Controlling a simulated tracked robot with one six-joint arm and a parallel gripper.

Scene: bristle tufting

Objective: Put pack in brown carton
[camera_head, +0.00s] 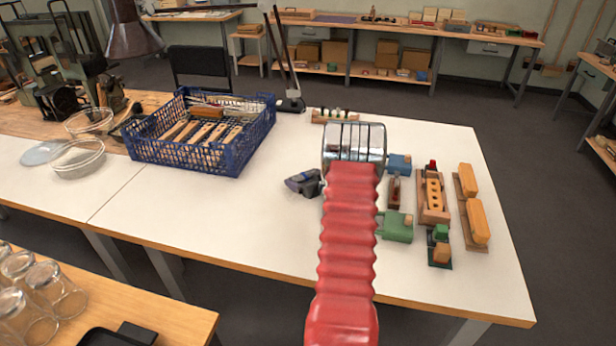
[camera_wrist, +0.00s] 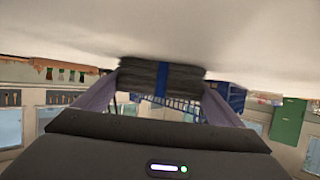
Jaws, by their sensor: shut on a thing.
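In the wrist view my gripper (camera_wrist: 160,92) is shut on the pack (camera_wrist: 150,76), a dark bundle with a blue band around its middle. One grey-purple finger stands on each side of it. In the head view my gripper (camera_head: 294,183) seems to be the dark shape close over the white table, left of my red arm; the pack cannot be made out there. Several brown cartons stand on the shelf under the far bench, one of them near the middle (camera_head: 336,51). Which of them is the task's carton I cannot tell.
A blue crate (camera_head: 190,155) with brushes stands on the white table (camera_head: 240,245) beyond and left of my gripper. Glass dishes (camera_head: 78,156) are at the left. The table's front middle is clear.

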